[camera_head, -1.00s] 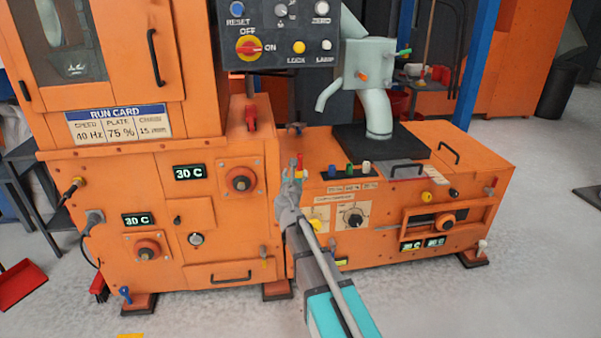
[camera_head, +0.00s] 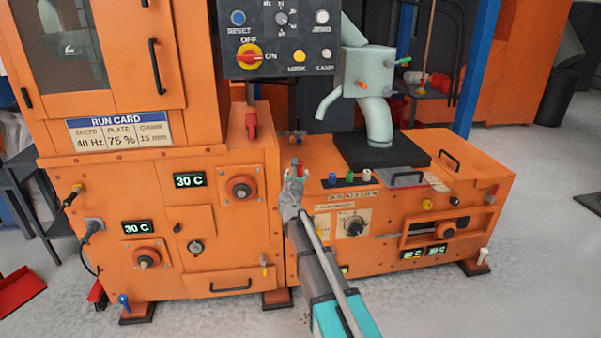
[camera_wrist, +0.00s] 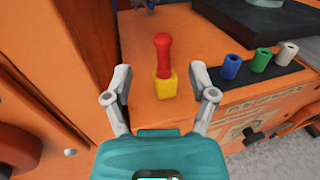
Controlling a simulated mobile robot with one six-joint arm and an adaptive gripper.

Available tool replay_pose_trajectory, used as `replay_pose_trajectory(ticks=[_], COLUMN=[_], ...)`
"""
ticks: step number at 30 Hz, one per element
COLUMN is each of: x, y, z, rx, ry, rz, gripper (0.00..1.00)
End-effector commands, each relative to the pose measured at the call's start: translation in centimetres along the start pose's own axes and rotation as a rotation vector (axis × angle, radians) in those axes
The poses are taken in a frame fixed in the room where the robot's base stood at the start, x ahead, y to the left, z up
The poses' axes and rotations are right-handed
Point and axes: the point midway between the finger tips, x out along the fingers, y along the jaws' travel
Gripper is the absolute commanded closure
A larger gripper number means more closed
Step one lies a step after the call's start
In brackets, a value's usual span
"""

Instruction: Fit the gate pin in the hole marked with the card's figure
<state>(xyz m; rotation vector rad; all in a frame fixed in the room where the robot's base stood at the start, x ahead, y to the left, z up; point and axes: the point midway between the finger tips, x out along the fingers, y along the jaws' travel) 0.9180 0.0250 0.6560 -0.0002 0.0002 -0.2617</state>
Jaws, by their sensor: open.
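The red-handled pin (camera_wrist: 162,52) stands upright in a yellow square block (camera_wrist: 164,86) on the orange ledge in the wrist view. My gripper (camera_wrist: 160,82) is open, its fingers apart on either side of the block, with nothing held. In the head view my gripper (camera_head: 296,170) is at the ledge's left end and partly hides the pin. Blue (camera_wrist: 231,67), green (camera_wrist: 260,61) and white (camera_wrist: 287,54) hollow sockets stand to the right. A label strip (camera_head: 352,195) runs below them; its figures are too small to read surely. The run card (camera_head: 119,133) reads 40 Hz, plate 75 %, chain 15 mm.
The tall orange cabinet (camera_head: 150,215) rises close on the left of the ledge. A dark control panel (camera_head: 277,38) hangs above. A dark plate (camera_head: 385,150) bears a grey-green spouted unit (camera_head: 372,85) behind the sockets. Open floor lies in front.

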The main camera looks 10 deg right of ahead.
Motion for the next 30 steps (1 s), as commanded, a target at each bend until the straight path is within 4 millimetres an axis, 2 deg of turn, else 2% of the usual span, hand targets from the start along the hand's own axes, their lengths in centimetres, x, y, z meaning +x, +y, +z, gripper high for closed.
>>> replay_pose_trajectory(ticks=[1,6,21,30], x=[1.1,2.6,3.0,6.0], y=[0.1,0.0,-0.1,-0.2], z=[0.0,0.0,-0.1,-0.5], rx=[0.000,0.000,0.000,0.000], ry=[0.000,0.000,0.000,0.000], rz=[-0.001,-0.002,-0.001,-0.001], gripper=[0.27,0.27,0.27,0.27])
